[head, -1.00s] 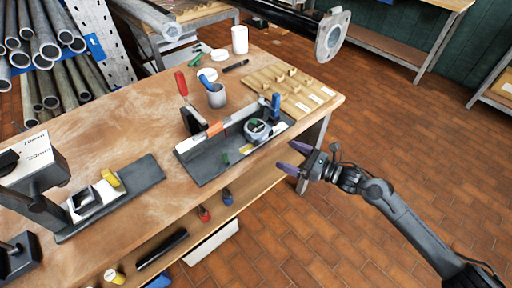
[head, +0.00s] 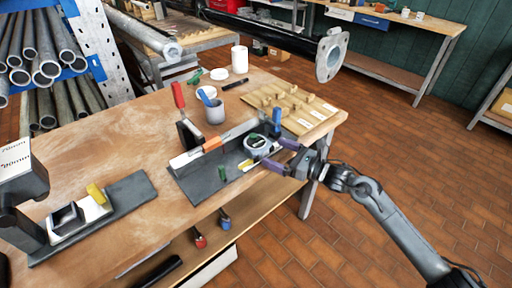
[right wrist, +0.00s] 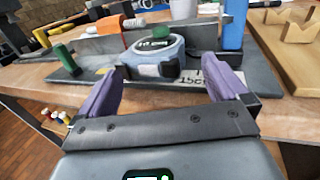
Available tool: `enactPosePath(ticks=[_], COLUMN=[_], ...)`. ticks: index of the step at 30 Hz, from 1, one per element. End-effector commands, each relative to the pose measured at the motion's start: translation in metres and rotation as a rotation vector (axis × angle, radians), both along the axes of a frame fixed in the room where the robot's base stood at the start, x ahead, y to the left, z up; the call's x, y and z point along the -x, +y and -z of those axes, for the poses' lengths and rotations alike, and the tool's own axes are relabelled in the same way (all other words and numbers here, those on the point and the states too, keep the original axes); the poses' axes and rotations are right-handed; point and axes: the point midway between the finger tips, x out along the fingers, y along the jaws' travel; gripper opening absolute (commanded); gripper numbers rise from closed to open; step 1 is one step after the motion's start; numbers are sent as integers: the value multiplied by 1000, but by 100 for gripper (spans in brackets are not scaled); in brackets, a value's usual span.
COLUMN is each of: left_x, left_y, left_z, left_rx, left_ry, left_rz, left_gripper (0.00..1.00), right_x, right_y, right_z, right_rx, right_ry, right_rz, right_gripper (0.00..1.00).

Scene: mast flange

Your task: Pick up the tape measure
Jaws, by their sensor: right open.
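In the right wrist view the tape measure (right wrist: 155,56) stands just ahead, between the lines of the two purple fingers. My right gripper (head: 277,155) is open, with its purple fingertips at the near right side of the tape measure. In the right wrist view my right gripper (right wrist: 172,82) is empty, and its fingertips seem close to the case; contact cannot be told. My left gripper is not in view.
A blue upright clamp handle (head: 277,117) stands right behind the tape measure. A pale bar with an orange piece (head: 212,144) runs along the fixture. A wooden rack (head: 290,105) lies behind.

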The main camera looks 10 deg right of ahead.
Motion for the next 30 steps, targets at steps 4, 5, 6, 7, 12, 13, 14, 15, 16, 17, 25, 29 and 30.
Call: enactPosePath(ticks=[4,5,6,7,12,13,14,15,16,17,25,29,30], left_x=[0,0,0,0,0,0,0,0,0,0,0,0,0], left_y=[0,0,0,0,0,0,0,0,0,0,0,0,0], left_z=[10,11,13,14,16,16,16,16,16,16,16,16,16], left_rx=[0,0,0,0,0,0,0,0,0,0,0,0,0], left_ry=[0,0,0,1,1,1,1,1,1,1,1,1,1], left_rz=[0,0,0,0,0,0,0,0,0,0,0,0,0], left_gripper=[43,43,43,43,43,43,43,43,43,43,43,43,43], right_x=[-11,-14,-17,-20,-28,-29,-29,-29,-29,-29,-29,-29,-29], right_y=[17,20,24,27,36,36,36,36,36,36,36,36,36], right_z=[3,3,2,2,1,1,1,1,1,1,1,1,1], right_rx=[-4,-4,-4,-4,-1,-1,-1,-1,-1,0,-1,-1,-1], right_ry=[-1,-1,-2,-1,-1,-1,-1,-1,-1,0,-1,-1,-1], right_rz=[-2,-2,-2,-2,-2,-2,-1,-1,-1,-1,-1,-1,-1], right_gripper=[100,100,100,100,100,100,100,100,100,100,76,56,49])
